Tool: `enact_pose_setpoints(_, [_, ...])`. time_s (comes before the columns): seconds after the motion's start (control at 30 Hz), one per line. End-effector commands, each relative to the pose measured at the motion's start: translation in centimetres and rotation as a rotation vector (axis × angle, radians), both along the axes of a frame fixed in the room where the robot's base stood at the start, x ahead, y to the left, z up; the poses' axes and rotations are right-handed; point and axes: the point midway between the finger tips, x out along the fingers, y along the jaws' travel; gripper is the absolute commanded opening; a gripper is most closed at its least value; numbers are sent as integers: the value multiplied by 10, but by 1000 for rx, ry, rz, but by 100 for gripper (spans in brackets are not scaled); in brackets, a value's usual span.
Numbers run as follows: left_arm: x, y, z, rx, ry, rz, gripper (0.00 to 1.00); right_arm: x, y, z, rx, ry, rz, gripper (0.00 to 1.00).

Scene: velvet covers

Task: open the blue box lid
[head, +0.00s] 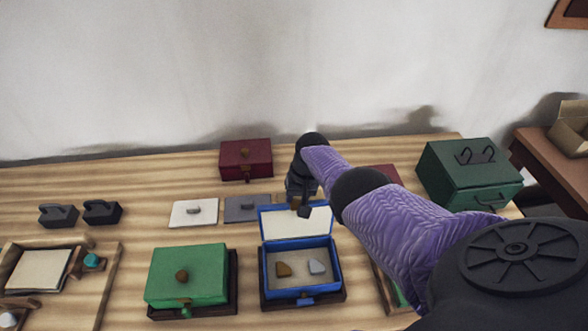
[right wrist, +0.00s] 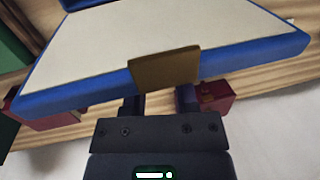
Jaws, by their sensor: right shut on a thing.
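The blue box (head: 335,265) stands on the table with its lid (head: 296,224) raised, upright to slightly tilted back, showing a cream inner face. My right gripper (head: 303,207) is at the lid's top edge, shut on the brown lid tab (head: 296,202). In the right wrist view the tab (right wrist: 165,68) stands at the lid edge, with the gripper fingers (right wrist: 160,98) partly hidden behind it. My left gripper is not in view.
A green box (head: 187,272) stands left of the blue box. A dark red box (head: 245,158) is behind, and a dark green case (head: 470,175) at the right. White (head: 193,213) and grey (head: 247,208) flat covers lie behind. My right arm hides part of the table.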

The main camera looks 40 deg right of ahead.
Motion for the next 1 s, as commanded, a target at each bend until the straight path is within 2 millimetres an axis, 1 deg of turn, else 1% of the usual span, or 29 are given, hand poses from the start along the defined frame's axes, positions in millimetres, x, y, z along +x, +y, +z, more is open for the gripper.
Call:
enact_pose_setpoints(0.3, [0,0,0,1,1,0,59,-1,1,-1,0,2,0,0])
enact_pose_setpoints(0.33, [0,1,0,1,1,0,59,-1,1,-1,0,2,0,41])
enact_pose_setpoints(0.37, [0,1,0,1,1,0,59,-1,1,-1,0,2,0,47])
enact_pose_setpoints(0.4, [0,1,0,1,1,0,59,-1,0,-1,0,2,0,56])
enact_pose_setpoints(0.47, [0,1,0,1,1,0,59,-1,0,-1,0,2,0,68])
enact_pose_setpoints(0.5, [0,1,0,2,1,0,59,-1,0,-1,0,2,0,73])
enact_pose_setpoints(0.7, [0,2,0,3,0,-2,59,-1,0,0,0,2,0,73])
enact_pose_setpoints(0.77, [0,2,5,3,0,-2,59,-1,-1,5,0,1,0,73])
enact_pose_setpoints(0.83, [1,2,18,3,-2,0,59,-1,-3,21,-1,1,0,73])
enact_pose_setpoints(0.9, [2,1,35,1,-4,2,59,-2,-7,42,-1,0,0,73])
enact_pose_setpoints(1.0, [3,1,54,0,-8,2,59,-4,-12,68,-1,-1,-1,73])
